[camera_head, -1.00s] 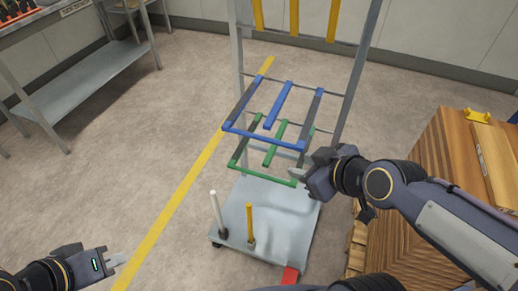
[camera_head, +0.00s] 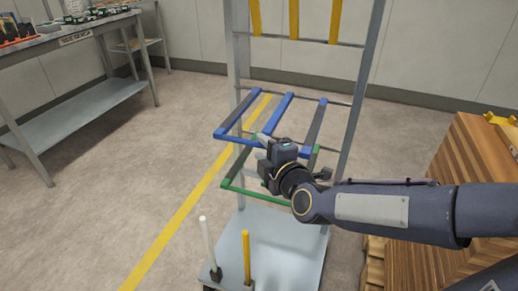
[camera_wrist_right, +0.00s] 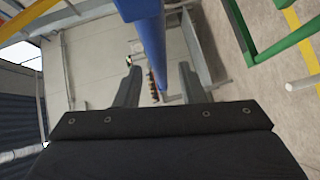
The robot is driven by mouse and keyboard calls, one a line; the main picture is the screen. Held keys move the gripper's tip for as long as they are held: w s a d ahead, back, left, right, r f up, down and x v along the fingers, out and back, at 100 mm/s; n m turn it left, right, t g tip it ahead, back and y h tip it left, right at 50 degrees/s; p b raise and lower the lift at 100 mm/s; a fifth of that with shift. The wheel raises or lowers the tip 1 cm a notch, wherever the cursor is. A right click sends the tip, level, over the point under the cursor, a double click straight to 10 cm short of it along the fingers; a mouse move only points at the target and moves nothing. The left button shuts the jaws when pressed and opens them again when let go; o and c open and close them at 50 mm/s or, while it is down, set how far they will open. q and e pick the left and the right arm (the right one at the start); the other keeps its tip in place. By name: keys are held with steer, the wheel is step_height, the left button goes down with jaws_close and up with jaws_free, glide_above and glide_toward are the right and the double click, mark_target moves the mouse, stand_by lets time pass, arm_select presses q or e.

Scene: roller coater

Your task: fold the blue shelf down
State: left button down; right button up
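The blue shelf (camera_head: 232,138) is an open frame of bars on the grey rack. It sticks out toward me, roughly level, above the green shelf (camera_head: 240,188). My right gripper (camera_head: 262,139) is at the blue shelf's front bar, near its middle, and hides part of it. In the right wrist view, the two fingers of my right gripper (camera_wrist_right: 158,82) are apart. A blue bar (camera_wrist_right: 150,38) of the shelf runs in the gap between them in the picture; I cannot tell whether they touch it. My left gripper is out of view.
Yellow bars (camera_head: 294,18) stand upright higher on the rack. White (camera_head: 206,240) and yellow (camera_head: 247,258) posts rise from the rack's base plate (camera_head: 285,250). A wooden stack (camera_head: 460,150) is at the right, a workbench (camera_head: 60,45) at the left. Floor left of the rack is clear.

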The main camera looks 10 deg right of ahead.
steer(key=shift+x, duration=1.3)
jaws_close()
